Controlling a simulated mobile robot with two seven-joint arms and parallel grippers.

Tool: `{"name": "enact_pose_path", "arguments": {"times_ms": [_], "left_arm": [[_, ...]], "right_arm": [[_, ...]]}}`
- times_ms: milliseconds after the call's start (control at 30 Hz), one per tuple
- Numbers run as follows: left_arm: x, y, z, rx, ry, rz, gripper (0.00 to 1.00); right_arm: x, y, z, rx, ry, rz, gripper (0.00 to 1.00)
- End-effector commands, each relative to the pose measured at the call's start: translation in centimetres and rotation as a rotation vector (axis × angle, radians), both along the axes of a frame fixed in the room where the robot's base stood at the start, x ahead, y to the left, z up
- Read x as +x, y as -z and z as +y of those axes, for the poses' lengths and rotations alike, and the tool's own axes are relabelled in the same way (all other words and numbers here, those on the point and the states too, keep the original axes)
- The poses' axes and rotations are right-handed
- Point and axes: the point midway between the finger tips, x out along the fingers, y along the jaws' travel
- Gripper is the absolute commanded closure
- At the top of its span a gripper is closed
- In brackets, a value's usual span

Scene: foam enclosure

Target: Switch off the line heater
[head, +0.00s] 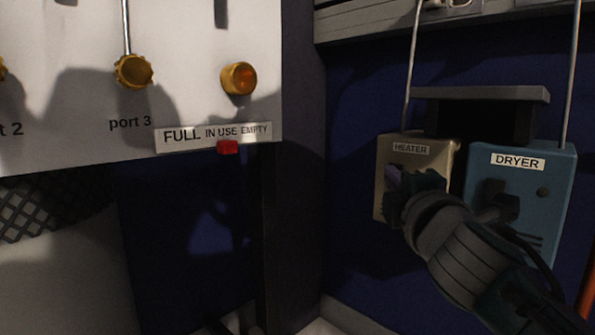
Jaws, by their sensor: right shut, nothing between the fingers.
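The heater box (385,150) is beige, carries a "HEATER" label and is mounted on the dark blue wall at the right of the head view. My right gripper (394,183) is shut, with its tip at the front of this box, below the label. I cannot tell whether it touches the box. The gripper and wrist cover the lower front of the box, and the heater's switch is hidden or too dark to make out. My left gripper is not in view.
A blue dryer box (561,190) with a dark knob stands right of the heater box, close to my right arm. A dark ledge (480,94) juts out above both. At left is a white panel (190,50) with brass knobs and a red slider (227,147).

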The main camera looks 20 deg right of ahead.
Motion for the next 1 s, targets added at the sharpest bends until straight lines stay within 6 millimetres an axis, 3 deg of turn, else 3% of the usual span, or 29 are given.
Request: {"name": "enact_pose_path", "arguments": {"times_ms": [467,700,767,1000], "left_arm": [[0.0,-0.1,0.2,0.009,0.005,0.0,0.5],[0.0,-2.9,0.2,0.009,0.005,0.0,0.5],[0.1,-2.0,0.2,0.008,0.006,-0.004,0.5],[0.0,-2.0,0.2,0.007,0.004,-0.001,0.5]], "right_arm": [[0.3,-0.1,-0.8,0.001,0.0,0.0,1.0],[0.5,-1.1,-1.3,0.059,0.0,0.024,1.0],[0.5,-0.3,-1.3,0.055,0.0,0.021,1.0],[0.5,-0.4,-1.3,0.054,0.0,0.022,1.0]]}}
